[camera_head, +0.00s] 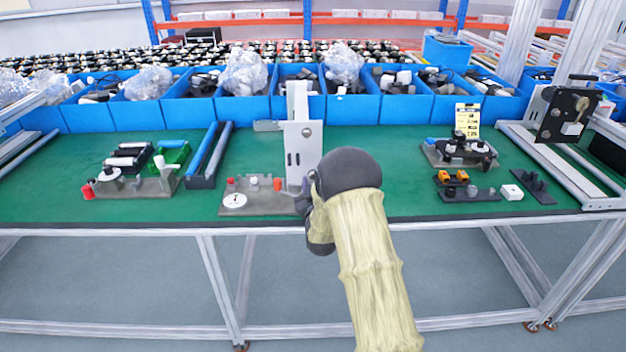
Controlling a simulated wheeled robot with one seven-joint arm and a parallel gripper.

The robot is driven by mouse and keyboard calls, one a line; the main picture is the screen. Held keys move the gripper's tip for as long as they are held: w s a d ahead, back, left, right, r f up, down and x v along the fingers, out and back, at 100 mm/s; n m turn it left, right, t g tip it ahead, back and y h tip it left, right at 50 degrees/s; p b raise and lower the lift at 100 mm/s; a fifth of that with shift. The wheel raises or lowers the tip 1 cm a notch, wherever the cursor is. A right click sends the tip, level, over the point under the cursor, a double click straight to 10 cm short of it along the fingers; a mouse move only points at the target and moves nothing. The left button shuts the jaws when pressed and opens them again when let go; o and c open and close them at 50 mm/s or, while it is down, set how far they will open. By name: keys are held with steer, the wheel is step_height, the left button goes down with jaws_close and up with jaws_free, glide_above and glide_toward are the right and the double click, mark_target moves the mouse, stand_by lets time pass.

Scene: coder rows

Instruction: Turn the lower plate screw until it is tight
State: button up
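A light metal plate (302,148) stands upright on a grey fixture base (262,204) near the front middle of the green table. A small dark round spot, perhaps a screw head, shows on the plate's upper part. The lower plate screw cannot be made out; my dark wrist is close to that area and covers part of it. My gripper (306,199) is at the plate's lower right, by the right end of the base. Its fingertips are too small and too covered to tell whether they are open or shut, or whether they touch a screw.
A white dial gauge (234,201) and red and orange pegs sit on the fixture base. Another fixture (140,183) stands left, with blue-black rails (207,156) between. More fixtures (459,153) and small parts lie right. Blue bins (300,107) line the back.

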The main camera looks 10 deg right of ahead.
jaws_close()
steer(key=shift+f+m+b, duration=0.2)
steer(key=shift+m+b, duration=0.5)
steer(key=shift+b, duration=0.05)
steer(key=m+h+b, duration=0.1)
steer(key=m+b, duration=0.2)
steer(key=m, duration=0.1)
steer(key=shift+m, duration=0.4)
steer(key=m+h+b, duration=0.1)
steer(key=m+b, duration=0.1)
steer(key=m, duration=0.1)
steer(key=shift+a+m+b, duration=0.1)
steer(key=shift+m+b, duration=0.2)
steer(key=shift+m, duration=0.1)
steer(key=shift+r+m+h, duration=0.2)
steer(key=shift+m+h, duration=0.2)
steer(key=shift+m, duration=0.2)
jaws_free()
